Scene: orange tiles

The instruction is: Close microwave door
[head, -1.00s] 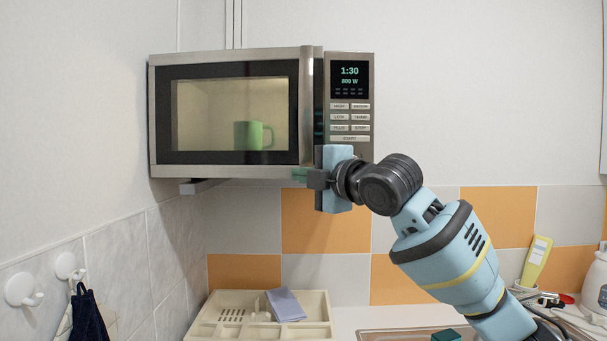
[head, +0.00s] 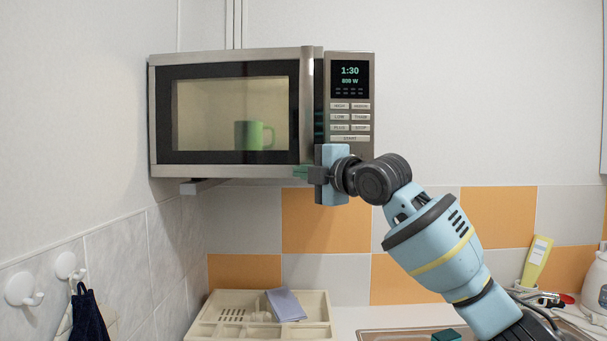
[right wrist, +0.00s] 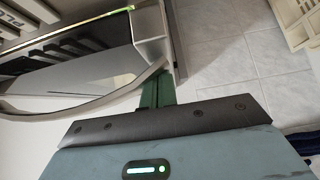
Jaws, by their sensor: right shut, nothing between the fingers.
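The microwave (head: 349,160) hangs on the wall, with a lit display. Its door (head: 230,171) has a dark window frame and a vertical metal handle (head: 307,110) on its right side. A dark strip shows between the door's right edge and the control panel, so the door looks slightly ajar. My right gripper (head: 301,172) is shut and empty, with its green fingertips at the door's lower right corner. In the right wrist view the fingers (right wrist: 157,92) are together by the door's edge; I cannot tell if they touch it. A green mug (head: 254,135) stands inside. My left gripper is out of view.
A beige tray (head: 205,329) with a purple cloth (head: 286,304) lies on the counter below. Wall hooks (head: 22,290) with a dark cloth are at the left.

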